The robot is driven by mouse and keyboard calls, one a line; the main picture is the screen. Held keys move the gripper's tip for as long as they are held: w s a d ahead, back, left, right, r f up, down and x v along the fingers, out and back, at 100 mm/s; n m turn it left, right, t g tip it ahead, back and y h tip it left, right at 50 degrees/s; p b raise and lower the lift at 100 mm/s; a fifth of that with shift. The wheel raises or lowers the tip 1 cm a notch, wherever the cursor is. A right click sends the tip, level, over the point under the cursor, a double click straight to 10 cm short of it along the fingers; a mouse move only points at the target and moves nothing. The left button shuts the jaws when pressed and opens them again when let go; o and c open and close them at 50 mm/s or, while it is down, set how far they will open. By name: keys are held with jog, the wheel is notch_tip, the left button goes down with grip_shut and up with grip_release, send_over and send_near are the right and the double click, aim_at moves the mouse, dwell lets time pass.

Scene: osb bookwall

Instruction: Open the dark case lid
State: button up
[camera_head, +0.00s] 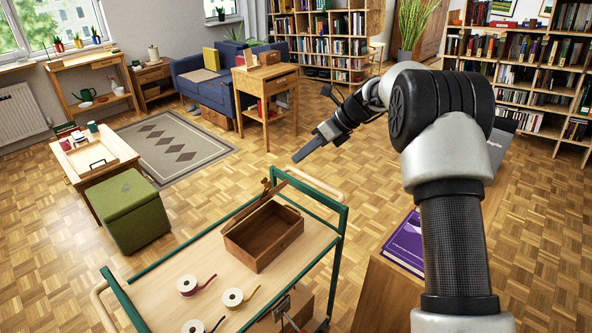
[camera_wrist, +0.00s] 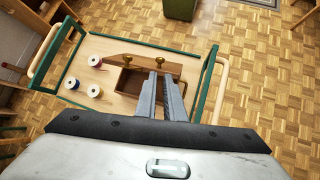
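The dark case (camera_head: 280,240) is a brown wooden box on the pale top of a green-framed cart. Its hollow inside shows from above. Its lid (camera_head: 252,207) stands raised along the far left side, seen nearly edge-on, with brass fittings near its top. In the wrist view the lid (camera_wrist: 140,62) carries two brass knobs, and the case (camera_wrist: 126,82) lies partly behind my fingers. My gripper (camera_head: 298,156) is in the air above and beyond the case, apart from it. The wrist view shows a narrow empty gap between my fingers (camera_wrist: 162,76).
A purple book (camera_head: 403,243) lies on a wooden surface to the right. A green stool (camera_head: 128,212) stands left of the cart.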

jog(key=s+d+f+t+b, duration=0.1)
jog(key=s+f+b, duration=0.1)
jog(key=f+b, duration=0.1)
jog(key=s+d+f+t+b, duration=0.1)
jog(key=s+f+b, duration=0.2)
jog(key=b, duration=0.2)
jog(key=s+d+f+m+t+b, duration=0.1)
jog(key=s+d+f+t+b, duration=0.1)
jog(key=f+b, duration=0.2)
jog(key=shift+s+b, duration=0.2)
jog(key=shift+b, duration=0.15)
grip_shut()
jog(key=w+a+f+b, duration=0.1)
jog(key=w+a+f, duration=0.3)
jog(key=a, duration=0.5)
jog(key=shift+w, duration=1.05)
jog(key=shift+r, duration=0.1)
